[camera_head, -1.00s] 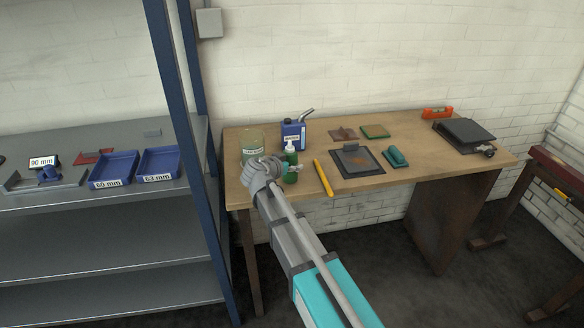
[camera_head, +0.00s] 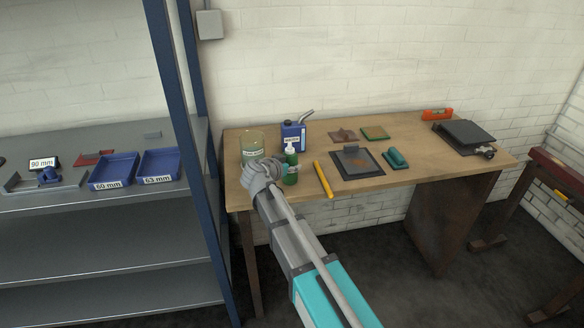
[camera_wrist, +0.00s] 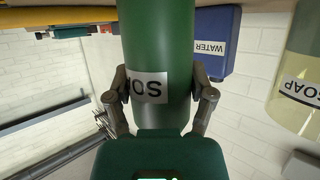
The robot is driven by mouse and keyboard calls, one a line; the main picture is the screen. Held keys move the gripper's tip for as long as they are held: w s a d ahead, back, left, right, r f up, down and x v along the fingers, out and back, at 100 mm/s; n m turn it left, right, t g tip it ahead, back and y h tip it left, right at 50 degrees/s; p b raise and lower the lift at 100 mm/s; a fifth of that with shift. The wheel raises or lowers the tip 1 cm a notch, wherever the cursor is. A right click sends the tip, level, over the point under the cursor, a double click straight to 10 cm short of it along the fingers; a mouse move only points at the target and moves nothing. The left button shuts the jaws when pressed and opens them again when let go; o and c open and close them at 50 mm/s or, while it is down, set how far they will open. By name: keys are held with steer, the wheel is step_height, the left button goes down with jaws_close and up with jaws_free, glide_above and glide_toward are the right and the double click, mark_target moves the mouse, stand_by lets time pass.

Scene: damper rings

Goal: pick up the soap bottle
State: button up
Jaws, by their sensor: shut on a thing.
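The soap bottle (camera_head: 291,174) is green with a pale top and stands upright near the front left of the wooden workbench (camera_head: 232,190). In the wrist view the bottle (camera_wrist: 160,40) appears upside down, with a white SOAP label. My gripper (camera_head: 285,170) is at the bottle's left front in the head view. In the wrist view my gripper (camera_wrist: 161,88) has one finger against each side of the bottle and is shut on it. I cannot tell whether the bottle's base touches the bench.
A pale see-through jar (camera_head: 252,143), labelled SOAP in the wrist view, stands close left of the bottle. A blue WATER can (camera_head: 292,133) stands behind. A yellow stick (camera_head: 323,179) lies to the right. A blue shelf post (camera_head: 184,120) rises left of the bench.

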steer(key=shift+r, duration=0.2)
step_height(320, 180, up, 2)
steer(key=p, duration=0.2)
steer(key=shift+p, duration=0.3)
steer(key=s+a+r+p, duration=0.4)
steer(key=s+r+p, duration=0.6)
steer(key=s, duration=0.3)
steer(key=shift+s+r, duration=0.2)
steer(key=shift+r, duration=0.1)
steer(key=shift+d, duration=0.15)
stand_by(0.3)
